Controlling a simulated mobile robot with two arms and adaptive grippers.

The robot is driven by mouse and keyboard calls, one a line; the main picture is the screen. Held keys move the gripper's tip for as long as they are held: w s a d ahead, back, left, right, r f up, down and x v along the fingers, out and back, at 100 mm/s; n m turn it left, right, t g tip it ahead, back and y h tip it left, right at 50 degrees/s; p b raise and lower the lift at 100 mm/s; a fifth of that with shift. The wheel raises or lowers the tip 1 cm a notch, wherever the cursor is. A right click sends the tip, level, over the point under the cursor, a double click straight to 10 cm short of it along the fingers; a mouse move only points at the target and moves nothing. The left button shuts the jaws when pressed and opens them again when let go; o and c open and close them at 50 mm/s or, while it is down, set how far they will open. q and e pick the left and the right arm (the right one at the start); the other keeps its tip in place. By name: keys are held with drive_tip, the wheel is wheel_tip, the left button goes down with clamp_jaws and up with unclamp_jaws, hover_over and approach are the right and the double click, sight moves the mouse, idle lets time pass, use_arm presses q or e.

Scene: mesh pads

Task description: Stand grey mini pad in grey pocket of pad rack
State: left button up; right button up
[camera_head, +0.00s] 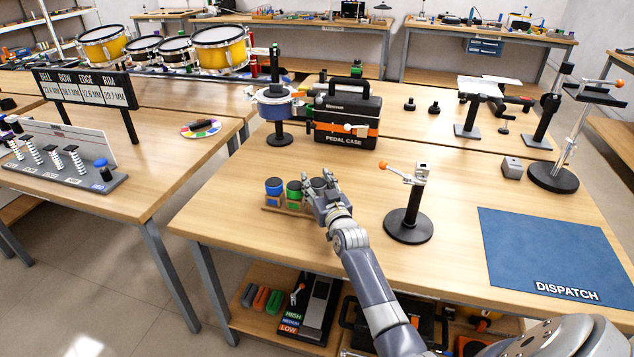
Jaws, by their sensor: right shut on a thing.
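The pad rack (271,206) is a low wooden holder near the front left of the middle table. A blue pad (274,186) and a green pad (293,189) stand in it side by side. My right gripper (325,190) is at the rack's right end, beside the green pad, and is shut on the grey mini pad (318,184). The fingers hide most of the grey pad and the grey pocket, so I cannot tell whether the pad is seated or held just above. My left gripper is not in view.
A black stand with an orange-tipped clamp (408,222) rises just right of my right gripper. The blue DISPATCH mat (550,252) lies clear at the right. Behind are the pedal case (346,120) and a drum on a stand (277,107). The table's front edge is close.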

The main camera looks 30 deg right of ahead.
drive_tip(key=shift+f, duration=0.3)
drive_tip(key=o, duration=1.1)
drive_tip(key=shift+s, duration=0.1)
drive_tip(key=shift+o, duration=0.4)
drive_tip(key=shift+f, duration=0.15)
drive_tip(key=shift+s+a+f, duration=0.1)
drive_tip(key=shift+s+a, duration=0.15)
drive_tip(key=shift+s, duration=0.4)
drive_tip(key=v, duration=1)
drive_tip(key=shift+s+r, duration=0.3)
drive_tip(key=shift+r, duration=0.05)
